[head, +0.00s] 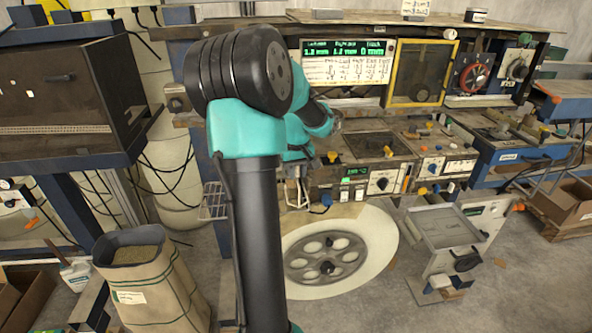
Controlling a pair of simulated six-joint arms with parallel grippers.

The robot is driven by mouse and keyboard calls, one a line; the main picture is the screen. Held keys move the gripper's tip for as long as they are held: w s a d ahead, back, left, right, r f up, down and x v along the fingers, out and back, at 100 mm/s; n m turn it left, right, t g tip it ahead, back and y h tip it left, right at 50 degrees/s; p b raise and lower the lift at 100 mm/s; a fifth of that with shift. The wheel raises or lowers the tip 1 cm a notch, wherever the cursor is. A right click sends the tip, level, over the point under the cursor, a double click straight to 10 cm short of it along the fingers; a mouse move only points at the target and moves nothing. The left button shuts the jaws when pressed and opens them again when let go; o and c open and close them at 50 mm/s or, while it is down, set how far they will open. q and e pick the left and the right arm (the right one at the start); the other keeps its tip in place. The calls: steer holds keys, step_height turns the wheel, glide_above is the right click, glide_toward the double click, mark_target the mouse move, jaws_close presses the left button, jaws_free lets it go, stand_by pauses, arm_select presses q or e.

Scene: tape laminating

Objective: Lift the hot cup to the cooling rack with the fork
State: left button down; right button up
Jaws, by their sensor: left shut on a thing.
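My left gripper (297,178) is small and partly hidden behind my own teal and black arm, at the front edge of the machine bench. It is shut on a thin, pale, pronged piece that looks like the fork (297,194), pointing down; its outline is hard to make out. A small wire rack (213,201), which may be the cooling rack, sticks out just left of my arm. I cannot make out the hot cup; my arm covers part of the bench. My right gripper is not in view.
A large pale disc with a grey wheel hub (326,257) sits below the bench front. A grey tray stand (446,229) is at its right. A sack-like bin (150,282) stands at lower left. The bench (375,172) is crowded with knobs and panels.

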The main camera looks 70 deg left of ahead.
arm_select(q)
steer(key=shift+s+d, duration=0.2)
steer(key=shift+d, duration=0.6)
steer(key=shift+s+d, duration=0.2)
steer(key=shift+d, duration=0.6)
steer(key=shift+r, duration=0.1)
steer(key=shift+r, duration=3.45)
